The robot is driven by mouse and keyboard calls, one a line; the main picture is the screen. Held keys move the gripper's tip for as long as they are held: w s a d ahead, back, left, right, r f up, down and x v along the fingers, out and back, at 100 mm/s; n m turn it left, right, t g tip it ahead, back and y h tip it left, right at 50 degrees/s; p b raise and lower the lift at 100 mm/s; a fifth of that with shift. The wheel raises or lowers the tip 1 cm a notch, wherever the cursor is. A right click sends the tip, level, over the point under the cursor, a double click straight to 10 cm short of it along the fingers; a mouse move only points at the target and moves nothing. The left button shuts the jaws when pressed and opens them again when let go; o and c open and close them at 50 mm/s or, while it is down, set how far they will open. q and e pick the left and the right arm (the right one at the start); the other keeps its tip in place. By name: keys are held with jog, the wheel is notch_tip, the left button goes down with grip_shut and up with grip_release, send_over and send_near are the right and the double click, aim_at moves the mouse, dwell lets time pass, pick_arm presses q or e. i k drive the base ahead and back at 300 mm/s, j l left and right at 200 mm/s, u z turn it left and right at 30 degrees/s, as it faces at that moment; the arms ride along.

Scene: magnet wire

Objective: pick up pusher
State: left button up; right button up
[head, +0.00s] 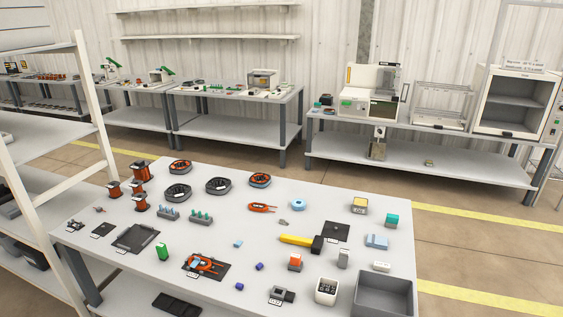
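No object in the head view is clearly marked as the pusher, and I cannot tell for sure which one it is. A long yellow piece with a black end block (300,241) lies near the middle of the white table (215,237), left of a black square mat (337,231). Two small purple-blue pieces (259,266) lie near the front. Neither of my grippers is in view.
Copper wire spools (140,172) and several round black stator-like parts (218,186) stand at the back left. A white shelf rack (85,100) rises at the left.

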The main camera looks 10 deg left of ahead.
aim_at(162, 251)
jog(key=u, duration=1.3)
